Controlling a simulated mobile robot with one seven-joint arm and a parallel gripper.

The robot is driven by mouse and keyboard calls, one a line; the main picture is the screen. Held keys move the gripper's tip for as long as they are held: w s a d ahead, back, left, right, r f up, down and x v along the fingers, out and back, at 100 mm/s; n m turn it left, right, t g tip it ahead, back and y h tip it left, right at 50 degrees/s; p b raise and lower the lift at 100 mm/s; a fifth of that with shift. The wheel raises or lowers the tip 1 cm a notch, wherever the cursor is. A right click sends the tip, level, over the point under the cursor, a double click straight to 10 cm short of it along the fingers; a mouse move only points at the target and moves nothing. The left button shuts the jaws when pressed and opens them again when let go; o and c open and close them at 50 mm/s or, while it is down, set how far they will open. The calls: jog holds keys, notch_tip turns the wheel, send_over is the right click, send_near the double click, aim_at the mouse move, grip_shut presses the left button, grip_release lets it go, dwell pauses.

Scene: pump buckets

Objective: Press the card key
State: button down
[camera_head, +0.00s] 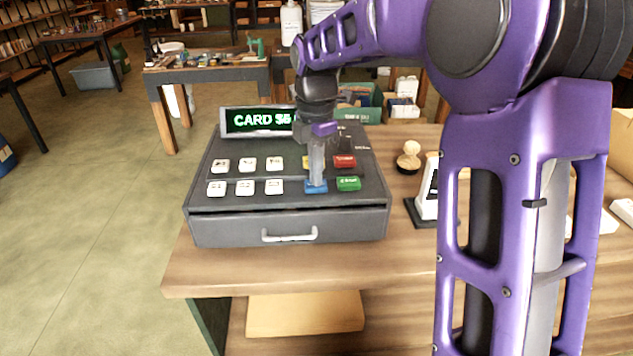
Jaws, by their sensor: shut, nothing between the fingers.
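The cash register (290,222) is a dark grey box on the wooden counter. The blue key (316,188) is in the front row, between the white keys and the green key (348,184). My gripper (316,182) points down with its fingers together and empty. Its tips are at the blue key and appear to touch it. The blue key's label is hidden or too small to read. A red key (344,161) and a mostly hidden yellow key (306,162) sit behind.
White keys (247,164) fill the register's left side. A wooden-handled stamp (408,157) and a white-and-black device (428,195) stand to the right on the counter (215,275). My purple arm covers much of the right side. A table (205,68) stands behind.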

jog(key=shift+r+p, duration=2.35)
jog(key=shift+r, duration=1.15)
